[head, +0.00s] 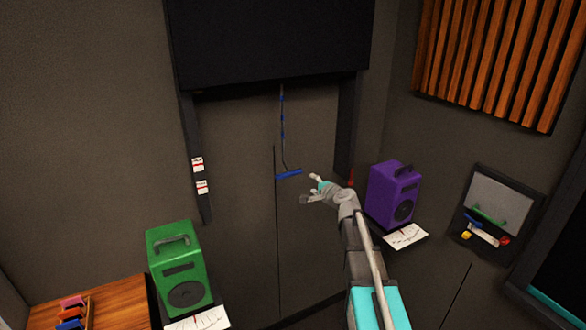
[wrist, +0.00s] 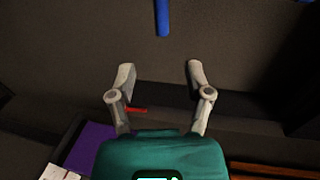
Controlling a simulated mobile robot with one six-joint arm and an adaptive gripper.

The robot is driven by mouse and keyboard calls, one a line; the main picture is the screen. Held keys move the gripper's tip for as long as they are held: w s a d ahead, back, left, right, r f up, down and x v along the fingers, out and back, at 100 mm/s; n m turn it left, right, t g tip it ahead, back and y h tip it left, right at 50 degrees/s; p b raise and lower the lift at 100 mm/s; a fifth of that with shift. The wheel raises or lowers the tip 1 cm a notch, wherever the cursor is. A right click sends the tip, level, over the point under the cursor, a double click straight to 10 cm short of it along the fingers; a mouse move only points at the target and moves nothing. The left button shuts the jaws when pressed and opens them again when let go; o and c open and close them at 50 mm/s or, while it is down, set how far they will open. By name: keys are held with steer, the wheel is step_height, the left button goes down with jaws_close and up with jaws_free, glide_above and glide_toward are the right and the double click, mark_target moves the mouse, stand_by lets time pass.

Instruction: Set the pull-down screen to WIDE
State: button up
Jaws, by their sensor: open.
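The dark pull-down screen (head: 270,40) covers the upper wall, its bottom edge above two small white-and-red labels (head: 198,164) on the left rail. The label text is too small to read. A thin cord (head: 283,125) hangs below the screen and ends in a blue bar handle (head: 289,174). My gripper (head: 309,188) is open and empty, just right of the handle and slightly lower in the head view. In the wrist view, a blue bar (wrist: 162,16), likely the handle, lies beyond the fingertips (wrist: 160,66), apart from them.
A green speaker (head: 181,268) stands at lower left and a purple speaker (head: 393,195) right of my arm. A small red piece (head: 351,178) is by the right rail. A wall panel (head: 497,205) with coloured controls is at right. The wall around the handle is clear.

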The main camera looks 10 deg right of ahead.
mark_target(297, 173)
steer(key=shift+w, duration=0.15)
stand_by(0.3)
steer(key=b+x, duration=0.2)
steer(key=x, duration=1.1)
steer(key=shift+w+b, duration=0.25)
steer(key=shift+b, duration=0.15)
